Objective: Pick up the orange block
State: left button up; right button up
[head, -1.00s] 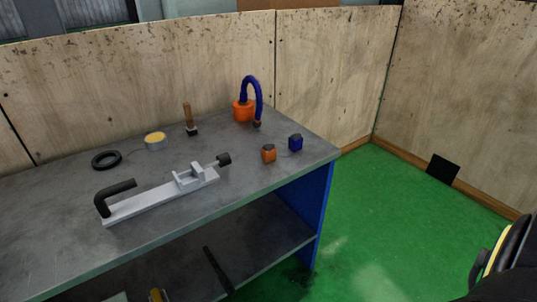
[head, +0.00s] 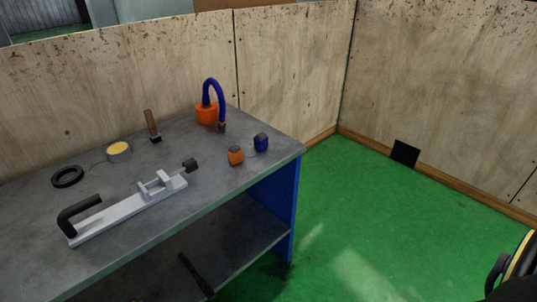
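The orange block (head: 235,156) is a small orange piece with a dark top. It stands on the grey workbench (head: 215,182) near its right front corner. A small dark blue block (head: 261,142) stands just to its right and a little behind, apart from it. Neither of my grippers shows in the head view. Nothing is seen touching the orange block.
A grey clamp tool (head: 130,210) with a black handle lies left of the orange block. Behind are an orange lamp base with a blue hose (head: 207,112), a brush (head: 152,127), a round tin (head: 119,152) and a black ring (head: 68,177).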

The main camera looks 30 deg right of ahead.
aim_at(235, 153)
jog(key=z, duration=2.3)
jog(key=i, duration=2.15)
jog(key=u, duration=3.3)
